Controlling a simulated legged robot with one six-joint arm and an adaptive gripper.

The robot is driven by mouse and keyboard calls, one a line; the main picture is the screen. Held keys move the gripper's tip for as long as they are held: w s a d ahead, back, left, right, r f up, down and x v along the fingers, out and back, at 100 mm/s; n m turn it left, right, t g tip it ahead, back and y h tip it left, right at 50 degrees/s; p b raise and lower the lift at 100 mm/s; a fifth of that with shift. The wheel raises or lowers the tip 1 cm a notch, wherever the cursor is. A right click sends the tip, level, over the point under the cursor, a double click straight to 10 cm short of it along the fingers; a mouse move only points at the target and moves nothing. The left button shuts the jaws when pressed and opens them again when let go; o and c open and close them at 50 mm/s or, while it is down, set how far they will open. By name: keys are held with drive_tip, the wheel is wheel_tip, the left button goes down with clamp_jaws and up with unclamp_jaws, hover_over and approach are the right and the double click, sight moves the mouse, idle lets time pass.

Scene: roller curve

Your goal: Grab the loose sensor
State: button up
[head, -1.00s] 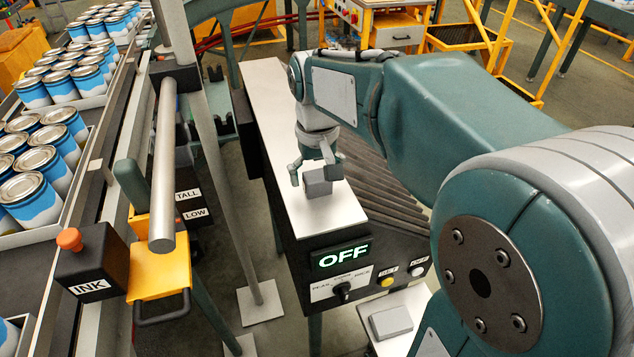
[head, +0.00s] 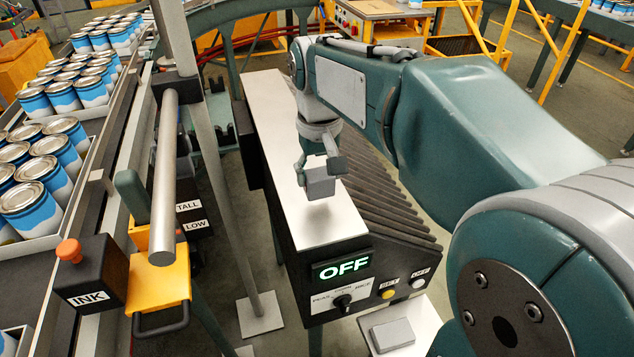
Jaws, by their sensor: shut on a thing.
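The loose sensor looks like a small grey box (head: 320,184). My gripper (head: 319,167) is shut on it, with one finger on its left side and one on its right. The box hangs a little above the pale flat top (head: 283,150) of the roller machine, with a faint shadow below it. The far side of the box is hidden.
A control panel with a lit OFF display (head: 341,267) and a knob is on the machine's near end. Dark rollers (head: 385,195) slope to the right. A grey post (head: 222,190) and a conveyor with blue cans (head: 50,150) stand left. A pale block (head: 393,334) lies on a plate below.

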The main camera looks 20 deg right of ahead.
drive_tip(key=s+r, duration=0.9)
drive_tip(key=s, duration=0.4)
drive_tip(key=shift+s, duration=0.2)
